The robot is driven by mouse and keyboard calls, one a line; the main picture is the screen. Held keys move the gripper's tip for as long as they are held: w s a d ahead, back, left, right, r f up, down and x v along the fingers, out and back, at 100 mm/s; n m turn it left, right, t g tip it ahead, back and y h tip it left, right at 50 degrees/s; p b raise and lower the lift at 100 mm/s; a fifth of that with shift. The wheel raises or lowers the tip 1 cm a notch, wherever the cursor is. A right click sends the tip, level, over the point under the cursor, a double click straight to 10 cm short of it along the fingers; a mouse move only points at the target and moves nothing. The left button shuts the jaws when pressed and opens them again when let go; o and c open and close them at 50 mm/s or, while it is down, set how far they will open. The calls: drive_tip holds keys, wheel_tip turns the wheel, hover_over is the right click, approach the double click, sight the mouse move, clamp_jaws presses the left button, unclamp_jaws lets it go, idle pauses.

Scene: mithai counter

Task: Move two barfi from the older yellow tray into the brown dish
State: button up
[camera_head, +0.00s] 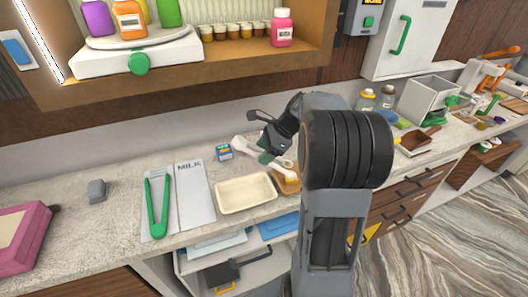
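A pale cream-yellow tray (219,207) lies on the counter in the middle and looks empty. An orange-brown container (287,187) sits just right of it, mostly hidden behind my arm; its contents cannot be made out. A brown dish-like thing (414,144) stands farther right on the counter. I cannot tell which tray is the older one, and no barfi can be clearly picked out. My gripper (268,152) is above the counter behind the cream tray, beside a white elongated thing (248,145). Its fingers are too small and overlapped to tell if they are open.
Green tongs (157,207) and a grey MILK packet (194,190) lie left of the cream tray. A small blue box (224,152) stands behind it. A pink box (22,234) is at far left. A wooden shelf (235,70) with bottles and a scale overhangs the counter.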

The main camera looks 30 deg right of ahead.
wheel_tip(320, 180, up, 8)
drive_tip(key=p, duration=0.7)
drive_tip(key=shift+r, duration=0.15)
drive_tip(key=shift+c, duration=0.3)
drive_tip(key=c, duration=0.8)
drive_tip(key=shift+o, duration=0.2)
drive_tip(key=shift+d, duration=0.15)
